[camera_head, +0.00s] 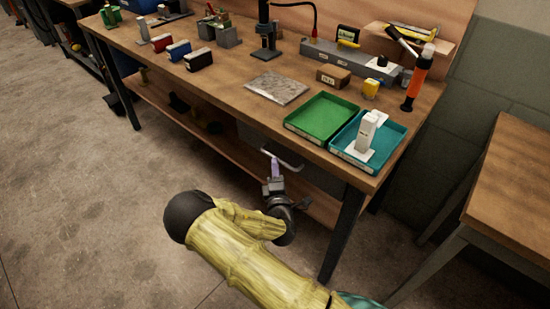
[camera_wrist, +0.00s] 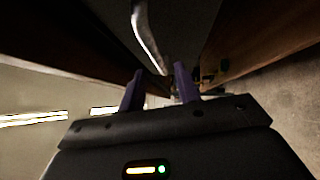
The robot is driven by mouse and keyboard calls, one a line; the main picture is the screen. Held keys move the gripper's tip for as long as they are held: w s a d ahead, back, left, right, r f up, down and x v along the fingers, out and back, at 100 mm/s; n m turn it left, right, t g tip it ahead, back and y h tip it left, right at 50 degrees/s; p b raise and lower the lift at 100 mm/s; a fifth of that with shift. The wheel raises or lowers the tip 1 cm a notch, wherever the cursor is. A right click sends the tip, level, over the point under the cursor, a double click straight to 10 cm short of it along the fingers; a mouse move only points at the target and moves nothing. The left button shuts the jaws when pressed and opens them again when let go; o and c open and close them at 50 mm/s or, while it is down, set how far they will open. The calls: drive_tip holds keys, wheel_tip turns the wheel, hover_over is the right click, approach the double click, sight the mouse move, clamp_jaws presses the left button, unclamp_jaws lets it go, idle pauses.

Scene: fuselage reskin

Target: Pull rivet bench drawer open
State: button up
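The rivet bench (camera_head: 190,85) has a grey drawer front (camera_head: 318,172) under its wooden top, below the green and teal trays. The drawer looks shut, though my arm and the shadow hide part of it. Its pale bar handle (camera_head: 290,161) sticks out from the front. My gripper (camera_head: 271,160) is at the left part of the handle. In the wrist view, the two purple fingers of my gripper (camera_wrist: 158,80) stand apart. The metal handle (camera_wrist: 147,38) runs down from the top toward the gap between them. I cannot tell whether they touch it.
A green tray (camera_head: 320,117) and a teal tray (camera_head: 391,147) holding a white device (camera_head: 366,132) sit above. A dark bench leg (camera_head: 344,232) stands right of my gripper. A lower shelf (camera_head: 190,108) runs beneath. Open floor (camera_head: 90,200) lies left.

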drive_tip(key=shift+w+a+r, duration=0.15)
drive_tip(key=shift+w+r, duration=0.05)
drive_tip(key=shift+w, duration=1)
drive_tip(key=shift+w+a+r, duration=0.15)
drive_tip(key=shift+w, duration=1)
clamp_jaws()
